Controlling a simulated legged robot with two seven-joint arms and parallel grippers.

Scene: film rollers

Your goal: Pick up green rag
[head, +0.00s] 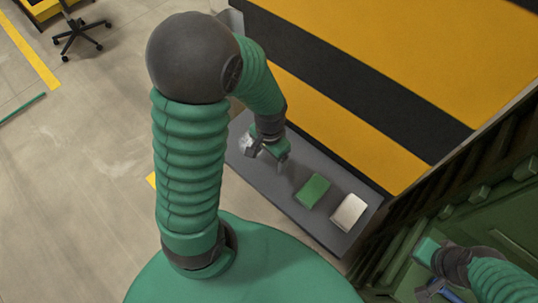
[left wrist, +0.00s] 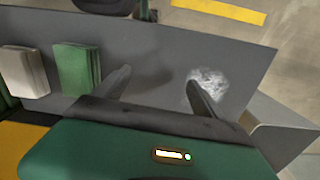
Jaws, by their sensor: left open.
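The green rag (head: 313,191) is a folded rectangle lying on a grey shelf (head: 325,233). In the left wrist view the rag (left wrist: 76,68) lies left of both fingers. My left gripper (head: 267,158) is over the shelf, up and left of the rag in the head view. Its fingers are spread, with nothing between them in the left wrist view (left wrist: 157,84). The gripper is apart from the rag. My right gripper (head: 437,290) shows partly at the lower right, and its jaws are unclear.
A white folded cloth (head: 349,212) lies beside the rag. A shiny crumpled piece (left wrist: 210,84) lies by one left finger. A yellow and black striped panel (head: 430,70) rises behind the shelf. A wheeled chair (head: 80,32) stands far off on open floor.

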